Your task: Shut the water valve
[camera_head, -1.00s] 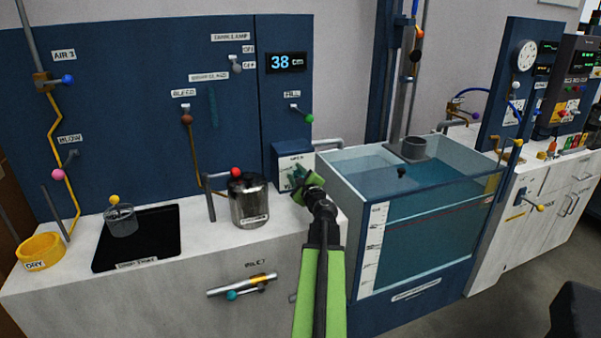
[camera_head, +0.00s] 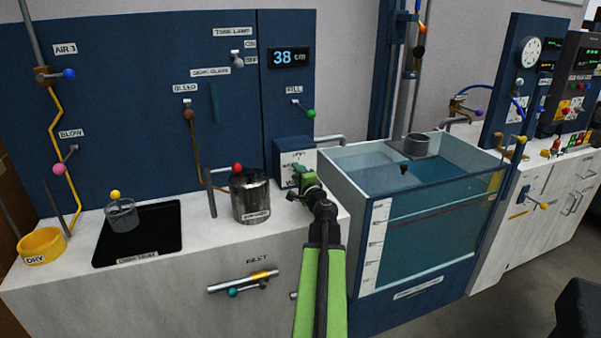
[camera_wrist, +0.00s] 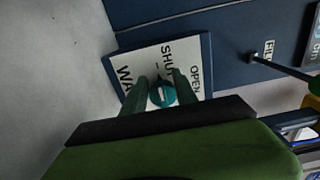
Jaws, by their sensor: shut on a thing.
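The water valve is a small teal knob (camera_wrist: 162,94) with a pale mark, on a white plate (camera_wrist: 146,62) lettered SHUT, OPEN and partly hidden WA. The plate looks turned sideways in the wrist view. In the head view, the plate is on the front of a blue box (camera_head: 290,146) between the steel pot and the tank. My gripper (camera_head: 297,174) reaches the plate, and its two dark green fingers (camera_wrist: 160,82) stand on either side of the knob, shut on it. I cannot tell which label the valve points to. The fingers hide part of the plate.
A steel pot (camera_head: 250,203) stands just left of my gripper. The glass-walled water tank (camera_head: 362,250) is close on the right. The FILL lever (camera_head: 309,113) is above the box, and a display (camera_head: 287,58) reads 38 cm.

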